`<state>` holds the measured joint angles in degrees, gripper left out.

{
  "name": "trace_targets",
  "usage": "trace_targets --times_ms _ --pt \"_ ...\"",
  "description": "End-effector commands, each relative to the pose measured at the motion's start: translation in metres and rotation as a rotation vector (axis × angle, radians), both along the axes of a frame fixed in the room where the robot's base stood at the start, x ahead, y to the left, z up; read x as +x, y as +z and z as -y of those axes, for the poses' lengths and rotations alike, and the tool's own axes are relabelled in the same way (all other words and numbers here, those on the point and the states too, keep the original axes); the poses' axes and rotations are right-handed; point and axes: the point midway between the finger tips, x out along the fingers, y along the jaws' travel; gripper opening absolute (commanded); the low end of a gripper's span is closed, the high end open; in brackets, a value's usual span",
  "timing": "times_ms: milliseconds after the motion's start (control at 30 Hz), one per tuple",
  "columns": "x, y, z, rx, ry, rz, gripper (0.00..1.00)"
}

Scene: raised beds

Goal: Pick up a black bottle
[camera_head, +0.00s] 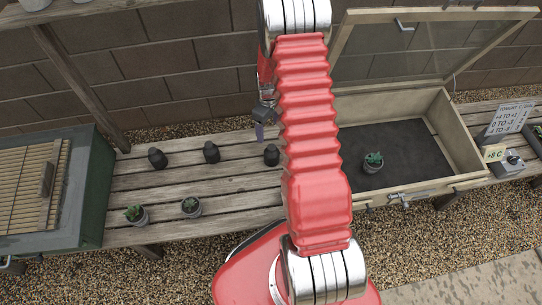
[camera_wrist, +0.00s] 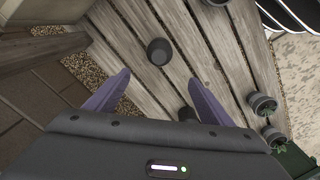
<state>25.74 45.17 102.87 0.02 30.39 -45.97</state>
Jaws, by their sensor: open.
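Three black bottles stand on the slatted wooden bench in the head view: a left one (camera_head: 157,158), a middle one (camera_head: 211,152) and a right one (camera_head: 271,155) close beside my arm. My gripper (camera_head: 259,132) hangs above the bench, just behind and slightly left of the right bottle. In the wrist view my gripper's purple fingers (camera_wrist: 158,77) are spread and empty. One black bottle (camera_wrist: 160,51) shows just beyond the fingertips, apart from them. Another black bottle (camera_wrist: 187,114) shows lower, between the fingers in the picture but farther off. The third bottle is not visible there.
Two potted plants (camera_head: 137,214) (camera_head: 190,206) stand at the bench's front edge. A green box with a slatted lid (camera_head: 86,190) is at left. An open glass-lidded frame (camera_head: 440,110) at right holds another potted plant (camera_head: 372,162). A block wall (camera_head: 150,60) stands behind.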

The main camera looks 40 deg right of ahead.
Motion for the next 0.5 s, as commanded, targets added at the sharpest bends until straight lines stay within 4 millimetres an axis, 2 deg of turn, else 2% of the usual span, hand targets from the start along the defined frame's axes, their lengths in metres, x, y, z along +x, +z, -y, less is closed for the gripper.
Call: trace_targets --times_ms 100,200,500 --pt "-0.005 -0.024 0.007 0.007 0.01 -0.016 0.75" --pt "-0.007 -0.035 0.011 0.01 0.016 -0.022 0.75" --pt "-0.008 -0.041 0.013 0.012 0.02 -0.025 0.75"
